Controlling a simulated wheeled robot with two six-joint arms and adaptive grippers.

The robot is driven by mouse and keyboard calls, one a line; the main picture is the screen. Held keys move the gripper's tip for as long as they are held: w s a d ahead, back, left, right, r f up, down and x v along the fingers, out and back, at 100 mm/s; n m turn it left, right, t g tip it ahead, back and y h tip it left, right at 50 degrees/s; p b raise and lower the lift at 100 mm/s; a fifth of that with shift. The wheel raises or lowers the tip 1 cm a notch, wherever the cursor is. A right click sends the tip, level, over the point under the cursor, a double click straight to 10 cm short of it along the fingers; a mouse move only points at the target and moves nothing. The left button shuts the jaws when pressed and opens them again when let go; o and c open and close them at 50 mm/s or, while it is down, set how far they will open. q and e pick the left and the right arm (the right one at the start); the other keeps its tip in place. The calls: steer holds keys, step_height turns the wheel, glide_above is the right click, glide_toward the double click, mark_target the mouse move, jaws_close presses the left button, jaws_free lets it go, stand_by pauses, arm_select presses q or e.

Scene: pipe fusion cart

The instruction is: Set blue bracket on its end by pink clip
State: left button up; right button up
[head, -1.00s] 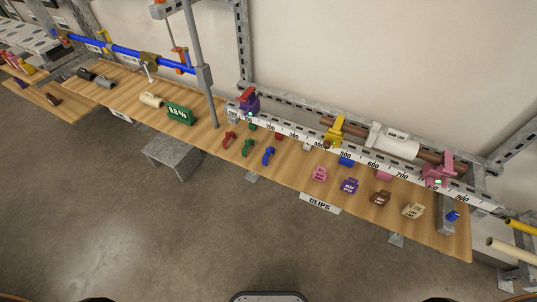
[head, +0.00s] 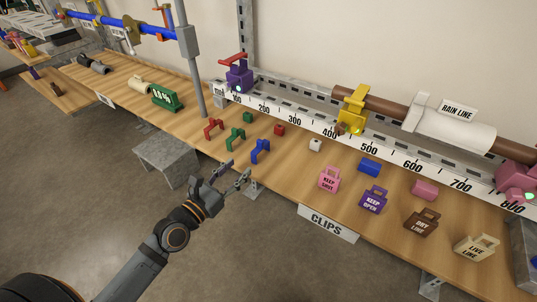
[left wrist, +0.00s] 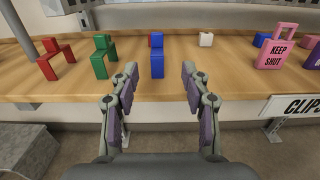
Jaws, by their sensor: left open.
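The blue bracket (head: 260,150) stands on the wooden shelf near its front edge, right of a green bracket. In the left wrist view the blue bracket (left wrist: 157,58) shows nearly edge-on, straight ahead between my fingers. The pink clip (head: 329,179), marked KEEP SHUT, stands on the shelf to the right of the blue bracket, with a gap between them; it also shows in the left wrist view (left wrist: 274,50). My left gripper (head: 240,172) is open and empty, just in front of the shelf edge and short of the blue bracket. My right gripper is not in view.
Green (head: 235,138) and red (head: 213,128) brackets stand to the left. Small red (head: 280,130), white (head: 316,145) and blue (head: 369,167) blocks lie behind. A purple clip (head: 374,199) is right of the pink one. A CLIPS sign (head: 328,223) hangs on the front edge.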

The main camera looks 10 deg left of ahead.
mark_target(259, 146)
arm_select(q)
steer(key=b+x, duration=0.1)
steer(key=x, duration=0.3)
steer(key=shift+w+b, duration=0.3)
steer(key=shift+w, duration=0.1)
steer(key=shift+w+d, duration=0.1)
steer(key=shift+w, duration=0.4)
steer(key=b+x, duration=0.2)
steer(key=x, duration=0.2)
steer(key=shift+w+f, duration=0.1)
steer(key=shift+f, duration=0.1)
steer(key=shift+w+d, duration=0.1)
steer(key=shift+w, duration=0.15)
steer(key=shift+s+r, duration=0.1)
steer(key=shift+r, duration=0.05)
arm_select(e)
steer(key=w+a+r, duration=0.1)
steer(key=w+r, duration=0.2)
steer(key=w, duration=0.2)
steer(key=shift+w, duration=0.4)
arm_select(q)
steer(key=c, duration=0.9)
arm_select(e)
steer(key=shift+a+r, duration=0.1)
